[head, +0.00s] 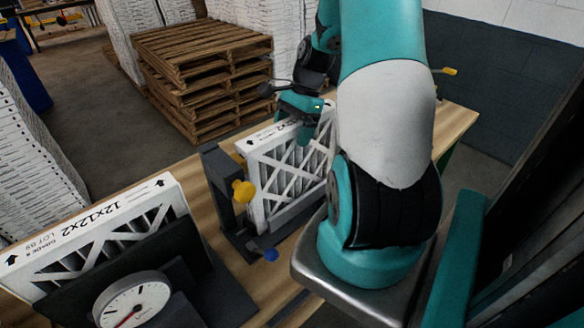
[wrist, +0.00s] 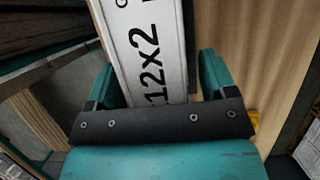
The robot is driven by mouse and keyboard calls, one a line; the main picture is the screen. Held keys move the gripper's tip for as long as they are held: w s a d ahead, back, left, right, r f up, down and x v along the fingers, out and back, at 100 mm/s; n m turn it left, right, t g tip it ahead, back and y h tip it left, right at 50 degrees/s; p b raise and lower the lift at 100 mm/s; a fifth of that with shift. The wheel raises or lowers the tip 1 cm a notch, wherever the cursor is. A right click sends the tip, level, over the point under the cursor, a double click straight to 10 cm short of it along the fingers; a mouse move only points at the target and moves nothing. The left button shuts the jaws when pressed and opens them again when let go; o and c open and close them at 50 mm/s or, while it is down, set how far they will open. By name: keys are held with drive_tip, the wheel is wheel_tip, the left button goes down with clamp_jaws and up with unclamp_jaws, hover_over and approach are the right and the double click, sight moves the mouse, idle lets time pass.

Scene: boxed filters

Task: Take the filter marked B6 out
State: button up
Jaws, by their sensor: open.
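A white-framed filter (head: 290,172) with a lattice face stands upright in a dark holder (head: 228,190) on the bench. Its top edge carries "12x2" print, partly covered by my gripper (head: 302,108); I cannot read a B6 mark. In the wrist view my gripper (wrist: 158,80) is open, with one teal finger on each side of the filter's top edge (wrist: 148,40). A gap shows by the right finger; contact on the left is unclear. A second filter (head: 100,225), printed "12x12x2" and a lot mark resembling B9, stands at the left.
A dial gauge (head: 132,304) stands in front of the left filter. Wooden pallets (head: 200,65) are stacked behind the bench (head: 455,125). My arm blocks the view at right.

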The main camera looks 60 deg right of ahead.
drive_tip(key=c, duration=1.4)
drive_tip(key=shift+r, duration=0.1)
drive_tip(key=shift+c, duration=0.2)
